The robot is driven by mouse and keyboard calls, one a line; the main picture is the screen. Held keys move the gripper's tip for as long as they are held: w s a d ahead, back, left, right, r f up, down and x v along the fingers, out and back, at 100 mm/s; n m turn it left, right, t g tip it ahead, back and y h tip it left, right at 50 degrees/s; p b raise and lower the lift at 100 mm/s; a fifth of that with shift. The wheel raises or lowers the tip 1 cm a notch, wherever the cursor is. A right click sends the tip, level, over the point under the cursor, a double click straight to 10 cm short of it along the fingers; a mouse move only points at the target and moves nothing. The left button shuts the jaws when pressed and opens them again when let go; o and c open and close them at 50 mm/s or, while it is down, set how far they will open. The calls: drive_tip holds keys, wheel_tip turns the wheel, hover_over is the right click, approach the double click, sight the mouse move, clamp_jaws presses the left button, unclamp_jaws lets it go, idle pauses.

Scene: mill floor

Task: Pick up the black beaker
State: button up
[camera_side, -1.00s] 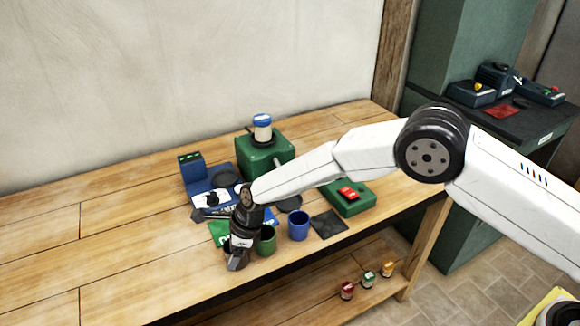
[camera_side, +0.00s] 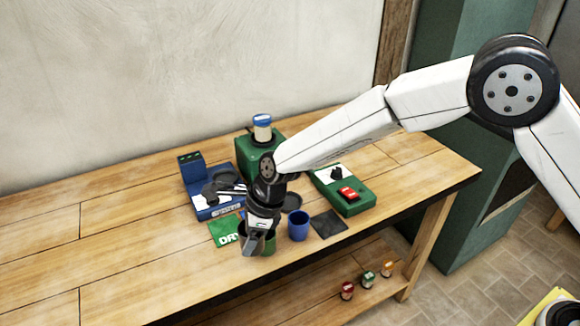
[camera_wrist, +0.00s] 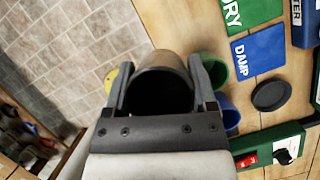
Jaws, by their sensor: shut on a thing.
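My gripper (camera_side: 254,242) is shut on the black beaker, in front of the green beaker in the side view. The wrist view shows the black beaker (camera_wrist: 162,92) between the two fingers of my gripper (camera_wrist: 161,75), with its dark open mouth facing the camera. In the side view the gripper mostly hides it, and I cannot tell how high it is above the bench. The green beaker (camera_side: 270,243) is partly hidden behind the gripper. The blue beaker (camera_side: 298,227) stands to its right.
A green DRY mat (camera_side: 223,232) lies left of the gripper, and a blue DAMP mat (camera_wrist: 258,52) shows in the wrist view. A black mat (camera_side: 328,224), a blue meter (camera_side: 192,175), a green box (camera_side: 252,153) and a green switch box (camera_side: 352,207) stand around. The left bench is clear.

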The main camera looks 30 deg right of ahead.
drive_tip(key=s+d+r, duration=0.3)
drive_tip(key=s+d, duration=0.1)
drive_tip(key=s, duration=0.3)
drive_tip(key=shift+s+r, duration=0.3)
drive_tip(key=shift+r, duration=0.05)
drive_tip(key=shift+d, duration=0.15)
idle(0.3)
drive_tip(key=w+d, duration=0.1)
drive_tip(key=w, duration=0.3)
drive_tip(key=w+d+f+m, duration=0.1)
drive_tip(key=w, duration=0.3)
drive_tip(key=w+d+f+m, duration=0.1)
drive_tip(key=w, duration=0.3)
drive_tip(key=shift+w+d+t, duration=0.3)
drive_tip(key=shift+d+t, duration=0.05)
drive_tip(key=shift+t, duration=0.05)
drive_tip(key=w+d+f+m+h, duration=0.1)
drive_tip(key=w+d+f+m, duration=0.1)
drive_tip(key=w+d, duration=0.7)
drive_tip(key=shift+w+f+m+t, duration=0.35)
drive_tip(key=shift+w+f, duration=0.4)
drive_tip(key=shift+w, duration=0.4)
drive_tip(key=shift+f, duration=0.1)
drive_tip(key=shift+f, duration=2.75)
drive_tip(key=shift+f, duration=0.65)
